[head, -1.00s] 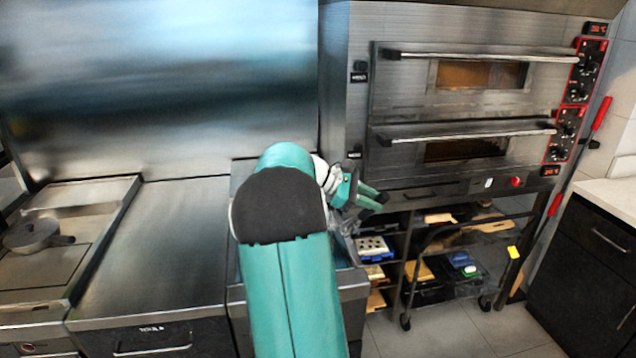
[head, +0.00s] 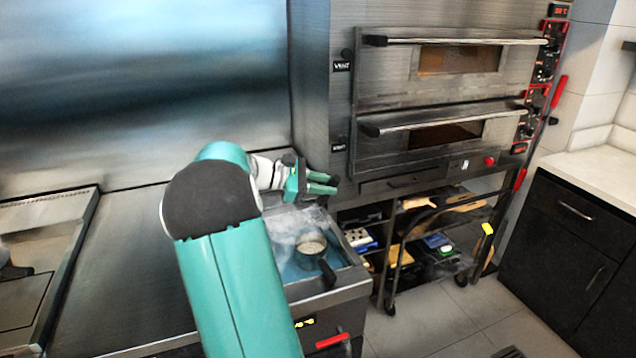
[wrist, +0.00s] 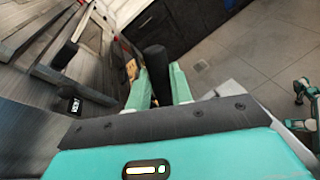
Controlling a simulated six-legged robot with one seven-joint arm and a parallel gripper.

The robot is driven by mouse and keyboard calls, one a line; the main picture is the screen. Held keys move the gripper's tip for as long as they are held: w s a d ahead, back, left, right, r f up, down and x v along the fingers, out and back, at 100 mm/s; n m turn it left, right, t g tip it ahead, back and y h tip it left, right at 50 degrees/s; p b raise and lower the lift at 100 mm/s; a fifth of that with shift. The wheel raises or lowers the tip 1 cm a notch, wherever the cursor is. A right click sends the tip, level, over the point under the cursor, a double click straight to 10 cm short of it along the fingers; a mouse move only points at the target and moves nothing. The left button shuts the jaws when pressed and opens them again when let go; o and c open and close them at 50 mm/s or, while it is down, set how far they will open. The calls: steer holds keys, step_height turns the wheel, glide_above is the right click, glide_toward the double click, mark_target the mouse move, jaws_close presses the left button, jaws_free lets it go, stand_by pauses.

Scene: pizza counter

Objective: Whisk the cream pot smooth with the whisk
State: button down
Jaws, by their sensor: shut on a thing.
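My gripper (head: 326,183) is raised above the counter in the head view, in front of the lower left of the oven. In the wrist view its two green fingers (wrist: 158,88) are shut on a black, rounded handle (wrist: 156,62), which looks like the whisk's handle. The whisk's wires are not visible in either view. The cream pot (head: 312,244), small and round with pale contents and a dark handle, sits in a steaming bath in the counter. It is below my gripper and apart from it.
The steaming bath (head: 340,256) is set in the steel counter. A double-deck oven (head: 395,95) stands close behind my gripper to the right, with bar handles sticking out. A shelf rack is under it. The steel worktop (head: 130,240) at left is bare.

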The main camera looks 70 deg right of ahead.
steer(key=shift+s+f, duration=0.3)
steer(key=shift+f, duration=0.1)
step_height(320, 180, down, 12)
steer(key=shift+w, duration=0.3)
stand_by(1.1)
steer(key=shift+d, duration=0.1)
